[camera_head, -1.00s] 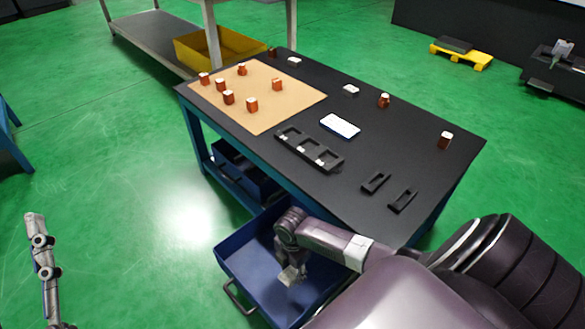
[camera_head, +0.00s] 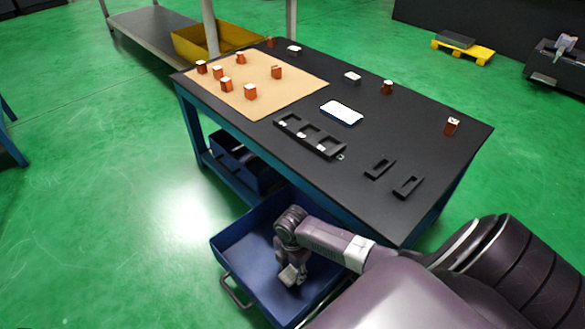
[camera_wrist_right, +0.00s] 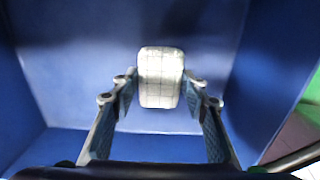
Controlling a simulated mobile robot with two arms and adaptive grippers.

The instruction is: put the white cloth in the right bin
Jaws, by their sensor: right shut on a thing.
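The white cloth (camera_wrist_right: 161,77), a small pale block-like shape with grid lines, shows between the fingertips of my right gripper (camera_wrist_right: 160,88) in the right wrist view. The gripper is shut on it. In the head view my right gripper (camera_head: 291,274) points down inside the blue right bin (camera_head: 232,262), below the tabletop's front edge. The bin's blue walls surround the gripper and cloth in the wrist view. Whether the cloth touches the bin floor I cannot tell. My left gripper is not in view.
A dark table (camera_head: 420,140) stands behind the bin. It carries a tan mat (camera_head: 285,95) with several orange-brown pieces, a white-and-blue tray (camera_head: 342,113) and black holders (camera_head: 310,137). Another blue bin (camera_head: 240,165) sits under the table.

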